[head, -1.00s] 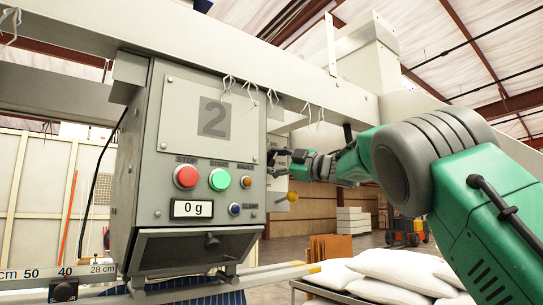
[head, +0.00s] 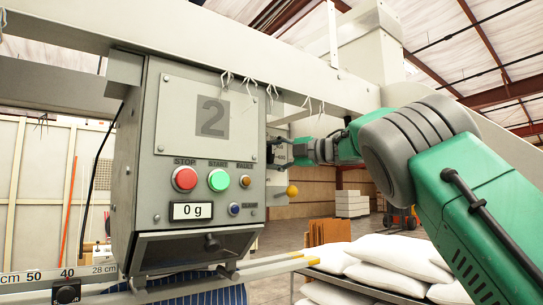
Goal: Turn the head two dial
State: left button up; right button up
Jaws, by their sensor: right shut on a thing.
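The head two unit is a grey metal box (head: 150,190) marked with a large "2", hanging under a pale beam. Its front has a red STOP button (head: 185,179), a green START button (head: 219,180), small orange and blue buttons and a display (head: 192,211) reading "0 g". My right gripper (head: 274,151) is at the right side of the box, partly hidden by its edge, with its fingers shut on what seems to be the dial there. The dial itself cannot be made out. A yellow ball knob (head: 292,190) is just below the gripper. My left gripper is out of view.
A pale beam (head: 300,82) runs above the box. A ruler scale (head: 35,276) and rail pass below it, with blue striped fabric (head: 208,294) underneath. White filled pillows (head: 390,262) are piled at the lower right. Open floor lies behind.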

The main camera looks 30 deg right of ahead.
jog(key=shift+w+f, duration=0.1)
jog(key=shift+f, duration=0.3)
jog(key=o, duration=1.2)
jog(key=shift+d, duration=0.1)
jog(key=shift+d+r, duration=0.1)
jog(key=shift+s+d+r, duration=0.1)
jog(key=shift+s+d, duration=0.15)
jog(key=shift+s, duration=0.1)
jog(key=v, duration=1.1)
jog(key=shift+f, duration=0.2)
